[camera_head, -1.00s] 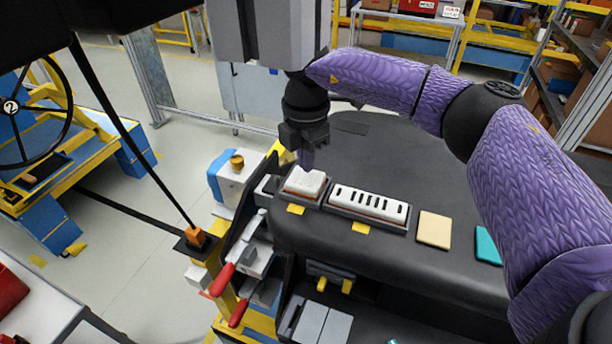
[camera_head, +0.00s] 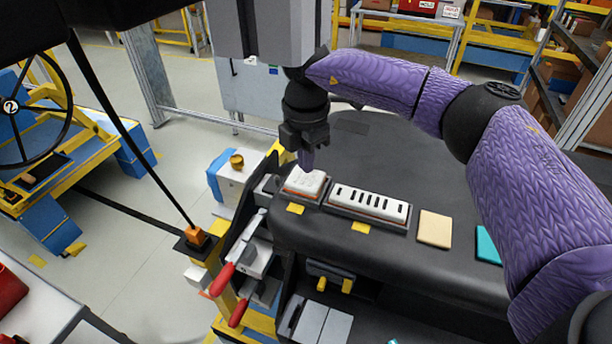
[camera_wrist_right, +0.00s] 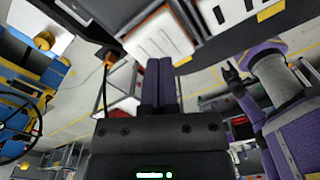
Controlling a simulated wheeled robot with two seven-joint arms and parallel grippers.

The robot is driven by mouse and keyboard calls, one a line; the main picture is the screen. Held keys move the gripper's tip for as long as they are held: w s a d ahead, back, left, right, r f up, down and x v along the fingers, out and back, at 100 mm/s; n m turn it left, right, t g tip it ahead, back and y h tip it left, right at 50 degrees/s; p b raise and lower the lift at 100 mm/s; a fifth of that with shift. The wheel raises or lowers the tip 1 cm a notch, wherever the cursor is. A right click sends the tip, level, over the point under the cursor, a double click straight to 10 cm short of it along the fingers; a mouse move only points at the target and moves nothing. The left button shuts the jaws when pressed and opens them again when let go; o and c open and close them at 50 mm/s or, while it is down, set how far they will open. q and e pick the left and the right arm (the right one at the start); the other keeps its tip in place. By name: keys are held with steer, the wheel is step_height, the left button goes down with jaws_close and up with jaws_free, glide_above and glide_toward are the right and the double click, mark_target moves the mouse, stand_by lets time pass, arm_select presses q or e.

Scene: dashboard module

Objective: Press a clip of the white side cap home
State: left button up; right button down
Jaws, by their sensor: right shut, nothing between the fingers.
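The white side cap (camera_head: 305,184) sits on an orange-edged seat at the left end of the dark dashboard module (camera_head: 400,270). In the right wrist view the cap (camera_wrist_right: 160,38) shows its slotted white face and an orange edge. My right gripper (camera_head: 306,167) points down, with its purple fingers shut and empty at the far edge of the cap. The fingertips (camera_wrist_right: 159,63) look very close to the cap's edge; I cannot tell whether they touch. The clips cannot be made out. My left gripper is not visible.
A longer slotted white panel (camera_head: 368,204) lies right of the cap, then a beige square (camera_head: 434,229) and a teal one (camera_head: 488,245). Red-handled clamps (camera_head: 222,279) stand at the front left. A white and blue block with a brass knob (camera_head: 236,162) stands left of the module.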

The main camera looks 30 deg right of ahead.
steer(key=shift+f+b, duration=0.65)
steer(key=shift+f, duration=0.4)
stand_by(0.4)
steer(key=shift+s+f, duration=0.1)
steer(key=shift+f, duration=0.1)
stand_by(0.9)
stand_by(0.6)
step_height(320, 180, up, 8)
steer(key=p, duration=0.7)
